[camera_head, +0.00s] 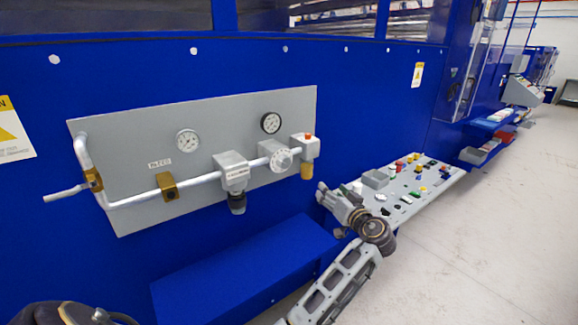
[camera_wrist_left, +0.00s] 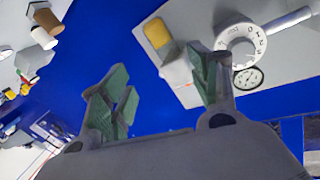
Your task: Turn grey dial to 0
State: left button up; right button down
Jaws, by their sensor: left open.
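The grey dial (camera_head: 281,160) is a round pale knob with a marked rim, on a grey block on the pipe panel. It also shows in the left wrist view (camera_wrist_left: 240,44), with a ring of marks I cannot read for certain. My left gripper (camera_head: 328,192) is below and to the right of the dial in the head view, apart from it. In the left wrist view the gripper (camera_wrist_left: 160,66) has its green-padded fingers spread with nothing between them; the dial lies beyond the right finger. My right gripper is not in view.
The grey panel (camera_head: 120,150) carries pipes, gauges (camera_head: 187,141), a regulator (camera_head: 232,172) and a red-topped valve (camera_head: 307,146) beside the dial. A button console (camera_head: 430,190) stands right of the gripper. A blue box (camera_head: 240,265) juts out below. Open floor (camera_head: 490,250) lies right.

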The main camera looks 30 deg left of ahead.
pick_arm(q)
jog(key=s+a+r+n+g+y, duration=0.3)
jog(key=s+r+n+g, duration=0.1)
jog(key=s+r+n, duration=0.2)
jog(key=shift+s+r+n+y, duration=0.3)
jog(key=shift+s+r+n, duration=0.15)
jog(key=shift+s, duration=0.35)
jog(key=shift+a, duration=0.2)
